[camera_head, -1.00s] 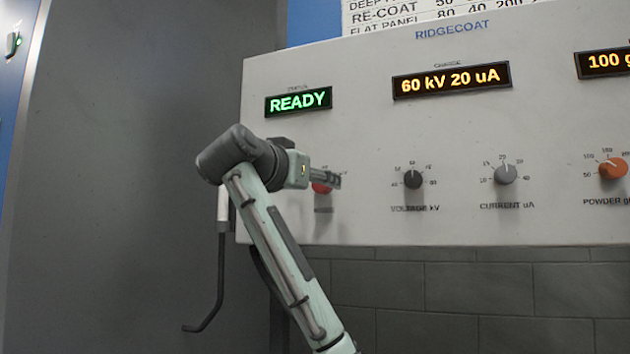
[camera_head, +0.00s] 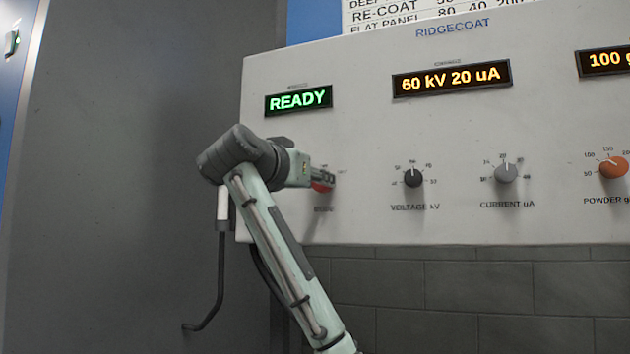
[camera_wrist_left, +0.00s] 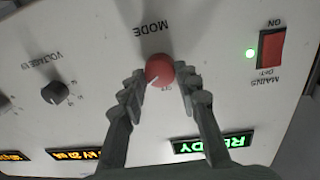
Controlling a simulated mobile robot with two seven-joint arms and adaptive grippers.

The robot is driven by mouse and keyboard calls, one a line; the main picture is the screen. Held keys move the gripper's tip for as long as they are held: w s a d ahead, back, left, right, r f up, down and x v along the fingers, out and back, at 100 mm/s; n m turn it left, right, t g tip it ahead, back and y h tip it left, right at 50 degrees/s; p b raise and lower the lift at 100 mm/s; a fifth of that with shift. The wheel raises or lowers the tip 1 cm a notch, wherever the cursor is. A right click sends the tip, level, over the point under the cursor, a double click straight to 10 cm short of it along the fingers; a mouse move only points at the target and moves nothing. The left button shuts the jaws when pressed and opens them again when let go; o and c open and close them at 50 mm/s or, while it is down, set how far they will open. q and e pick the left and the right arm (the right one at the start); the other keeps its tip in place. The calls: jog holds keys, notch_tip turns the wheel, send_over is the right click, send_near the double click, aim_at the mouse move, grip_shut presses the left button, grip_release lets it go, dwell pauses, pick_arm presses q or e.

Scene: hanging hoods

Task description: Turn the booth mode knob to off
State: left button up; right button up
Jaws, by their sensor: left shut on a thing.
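The red mode knob (camera_head: 321,186) sits on the white control panel, below the green READY display (camera_head: 298,101). In the left wrist view the knob (camera_wrist_left: 159,69) is seen upside down with the word MODE beside it. My left gripper (camera_head: 326,177) is at the panel and partly covers the knob in the head view. In the left wrist view its two fingers (camera_wrist_left: 160,88) stand on either side of the knob, shut on it. The knob's pale pointer mark shows, but the setting labels around it are too small or hidden to read. My right gripper is not in view.
To the right on the panel are the dark voltage knob (camera_head: 413,178), grey current knob (camera_head: 505,173) and orange powder knob (camera_head: 613,168). The red mains switch (camera_wrist_left: 271,49) has a lit green lamp (camera_wrist_left: 250,53) beside it. A dark hose (camera_head: 218,275) hangs left of the panel.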

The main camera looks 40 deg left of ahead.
pick_arm(q)
jog(key=shift+f+n+y+p, duration=0.15)
jog(key=shift+n+p, duration=0.75)
jog(key=shift+n, duration=2.05)
jog(key=shift+r+n+y+p, duration=0.15)
jog(key=shift+n+p, duration=0.7)
jog(key=shift+n, duration=2.1)
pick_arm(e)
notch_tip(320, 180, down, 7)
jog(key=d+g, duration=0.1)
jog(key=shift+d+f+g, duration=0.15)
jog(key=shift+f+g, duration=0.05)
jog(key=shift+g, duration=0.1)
pick_arm(q)
jog(key=shift+f, duration=0.1)
jog(key=o, duration=1.2)
jog(key=shift+c, duration=0.2)
